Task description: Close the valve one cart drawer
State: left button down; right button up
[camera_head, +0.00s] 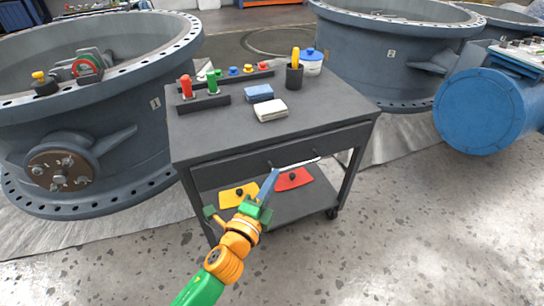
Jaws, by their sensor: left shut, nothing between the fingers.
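The dark grey cart (190,145) stands in the middle, beside the valve body marked 1 (140,130). Its drawer (235,172) is under the top, with a pale bar handle (298,163) along the front. Whether the drawer sits fully flush is hard to tell from this angle. My left gripper (268,184), on a green and orange arm from the bottom, is shut and empty. Its tip is close to the drawer front near the left end of the handle; I cannot tell if they touch. My right gripper is not in view.
The cart top holds a red and green block stand (203,103), a blue box (259,93), a white box (270,110) and a dark cup (294,77). Yellow (232,197) and red (293,180) pieces lie on the lower shelf. Valve two (385,60) stands right. The front right floor is clear.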

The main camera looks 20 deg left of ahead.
aim_at(278, 148)
pick_arm(q)
jog(key=w, duration=0.4)
jog(key=w+a, duration=0.1)
jog(key=w, duration=0.1)
jog(key=shift+b, duration=0.35)
jog(key=shift+w+a, duration=0.4)
jog(key=shift+w, duration=0.15)
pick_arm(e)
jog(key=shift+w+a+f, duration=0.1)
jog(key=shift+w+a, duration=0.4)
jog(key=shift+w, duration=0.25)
